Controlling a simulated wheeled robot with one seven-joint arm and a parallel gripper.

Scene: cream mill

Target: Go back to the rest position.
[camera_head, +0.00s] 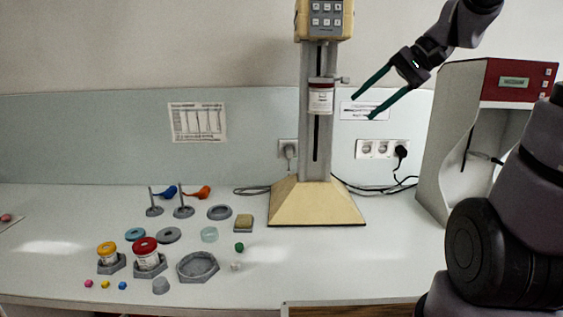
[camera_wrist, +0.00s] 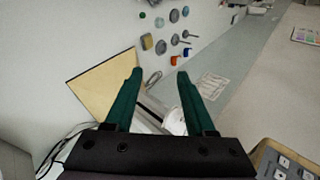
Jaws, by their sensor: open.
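My gripper (camera_head: 362,107) is raised in the air at the upper right of the head view, beside the column of the cream mill (camera_head: 317,205). Its two green fingers are spread apart with nothing between them. The wrist view shows the same open fingers (camera_wrist: 158,82) from behind. In the wrist view a white jar (camera_wrist: 174,122) shows partly, behind the fingers. The mill's keypad head (camera_head: 327,14) is above.
A red-fronted machine (camera_head: 511,80) stands right, near my arm. Left on the bench are a yellow-lidded jar (camera_head: 107,252), a red-lidded jar (camera_head: 146,250), an empty grey holder (camera_head: 198,267), stands with a blue (camera_head: 166,191) and an orange piece (camera_head: 199,192), and several small discs. Bench front centre is clear.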

